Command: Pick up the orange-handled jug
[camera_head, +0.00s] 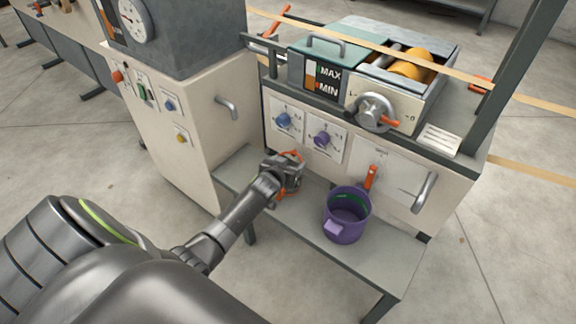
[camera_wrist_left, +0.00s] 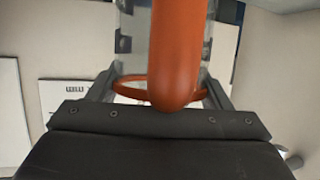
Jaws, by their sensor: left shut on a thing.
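The orange-handled jug (camera_head: 292,155) is mostly hidden behind my left gripper (camera_head: 284,178) in the head view; only orange bits show around the fingers. In the left wrist view its thick orange handle (camera_wrist_left: 178,50) stands upright between my fingers, with a clear body behind it bearing dark marks. My left gripper is shut on the handle. I cannot tell whether the jug rests on the grey shelf (camera_head: 385,258) or is held above it. My right gripper is not in view.
A purple pot (camera_head: 347,214) stands on the shelf to the right of the gripper. The winder machine (camera_head: 345,75) with knobs, a crank and an orange lever (camera_head: 370,178) rises behind. A beige cabinet (camera_head: 185,135) stands to the left.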

